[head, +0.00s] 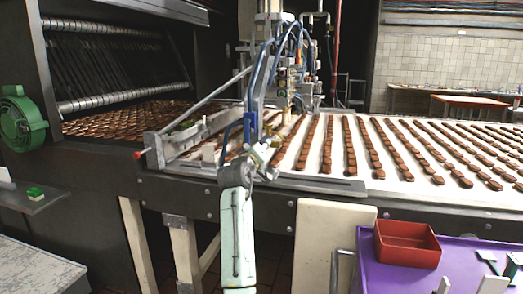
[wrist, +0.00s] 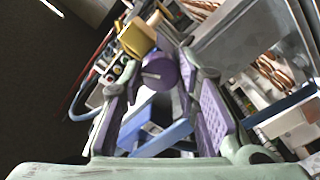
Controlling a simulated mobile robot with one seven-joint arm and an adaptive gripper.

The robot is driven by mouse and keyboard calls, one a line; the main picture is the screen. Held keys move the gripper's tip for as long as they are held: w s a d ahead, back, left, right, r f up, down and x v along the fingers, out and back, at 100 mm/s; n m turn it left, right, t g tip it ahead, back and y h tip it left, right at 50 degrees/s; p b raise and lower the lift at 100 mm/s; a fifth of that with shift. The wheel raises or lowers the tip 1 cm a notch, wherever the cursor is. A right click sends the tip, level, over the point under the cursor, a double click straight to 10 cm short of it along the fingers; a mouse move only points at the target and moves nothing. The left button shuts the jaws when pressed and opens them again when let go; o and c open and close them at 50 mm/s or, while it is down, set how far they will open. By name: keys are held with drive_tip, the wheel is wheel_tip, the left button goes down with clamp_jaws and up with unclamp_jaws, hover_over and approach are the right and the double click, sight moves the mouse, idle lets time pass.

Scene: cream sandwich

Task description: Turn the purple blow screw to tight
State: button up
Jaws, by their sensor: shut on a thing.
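The purple blow screw (wrist: 158,71) shows in the wrist view as a round knob with a pale line on its face. My gripper (wrist: 155,84) has its purple-padded fingers on either side of the screw and is shut on it. In the head view my gripper (head: 260,152) is at the front of the machine head, beside the blue bracket. The screw cannot be made out there, and how far it is turned cannot be told.
A brass-coloured block (wrist: 137,38) sits just beyond the screw, and a blue bar (wrist: 160,138) lies between my fingers. Rows of brown biscuits (head: 350,148) lie on the white belt. A red bin (head: 406,245) stands on a purple surface (head: 375,275) at the front right.

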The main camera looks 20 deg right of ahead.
drive_tip(key=shift+f, duration=0.1)
idle(0.3)
drive_tip(key=o, duration=0.9)
drive_tip(key=v, duration=1.2)
